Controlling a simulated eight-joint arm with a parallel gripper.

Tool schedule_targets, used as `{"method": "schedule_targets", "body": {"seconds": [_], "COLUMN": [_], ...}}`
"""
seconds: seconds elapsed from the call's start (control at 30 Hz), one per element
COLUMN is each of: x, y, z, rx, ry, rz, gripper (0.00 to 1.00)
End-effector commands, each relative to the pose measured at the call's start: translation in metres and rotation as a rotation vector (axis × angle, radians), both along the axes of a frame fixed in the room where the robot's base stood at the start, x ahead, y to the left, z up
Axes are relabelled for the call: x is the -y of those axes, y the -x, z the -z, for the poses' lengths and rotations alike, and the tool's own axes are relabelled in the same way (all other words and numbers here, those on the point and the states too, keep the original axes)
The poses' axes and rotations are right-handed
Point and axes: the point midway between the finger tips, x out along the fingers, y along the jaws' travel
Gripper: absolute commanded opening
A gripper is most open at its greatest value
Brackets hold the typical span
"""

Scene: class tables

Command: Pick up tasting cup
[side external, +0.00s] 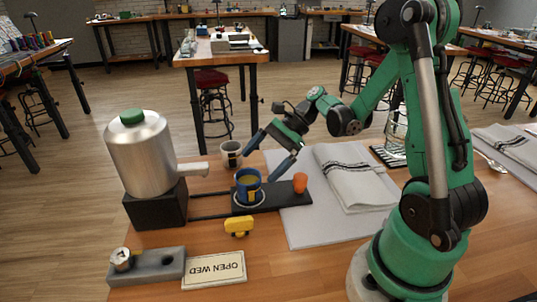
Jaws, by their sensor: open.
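Three cup-like things stand together; I cannot tell for certain which is the tasting cup. A blue cup (248,192) with yellowish contents stands upright on a black board. A small orange cup-like piece (300,183) is at the board's right end. A grey-white cup (231,154) with a dark patch stands behind the board. My gripper (260,166) is open and empty, its fingers angled down to the left. They appear above and behind the blue cup, close to it; whether either finger touches it is unclear.
A metal dispenser (139,155) with a green knob and a spout stands on a black block at left. A folded striped cloth (352,172) lies right on a grey mat.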

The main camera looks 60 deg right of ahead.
Motion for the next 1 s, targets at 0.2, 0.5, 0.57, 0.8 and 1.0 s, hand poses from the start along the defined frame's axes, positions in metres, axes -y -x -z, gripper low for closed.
{"method": "schedule_targets", "body": {"seconds": [0.2, 0.5, 0.57, 0.8, 1.0], "x": [0.016, -0.006, -0.013, -0.028, -0.028], "y": [0.008, 0.001, -0.002, -0.008, -0.009], "z": [0.013, 0.029, 0.033, 0.042, 0.042], "rx": [-0.099, -0.117, -0.116, -0.117, -0.116], "ry": [-0.195, -0.229, -0.228, -0.228, -0.228], "rz": [0.095, 0.103, 0.104, 0.107, 0.107], "gripper": [1.00, 1.00, 1.00, 1.00, 1.00]}}
